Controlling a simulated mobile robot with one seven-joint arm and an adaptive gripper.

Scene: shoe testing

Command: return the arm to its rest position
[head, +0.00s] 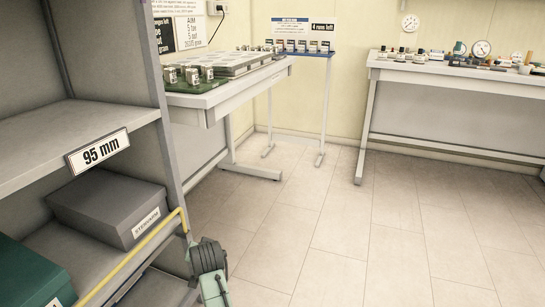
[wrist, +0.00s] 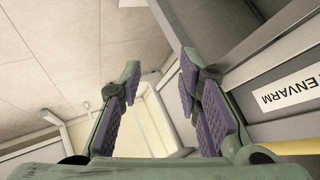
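My gripper (wrist: 158,75) shows in the wrist view with its two green fingers and purple ribbed pads wide apart. Nothing is between them; the floor and a pale wall show through the gap. In the head view the green and dark end of my arm (head: 208,262) is at the bottom, just right of the shelf unit's front post. The fingertips cannot be made out there. A grey shoe box (head: 108,207) with a white label lies on the shelf left of it. The label (wrist: 290,91) shows close on the right in the wrist view.
A yellow rail (head: 140,255) runs along the lower shelf's front. A "95 mm" sign (head: 99,151) marks the shelf above, and a green box (head: 30,275) lies lower left. A table (head: 215,98) and a bench (head: 440,75) stand farther back. The tiled floor (head: 320,240) is clear.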

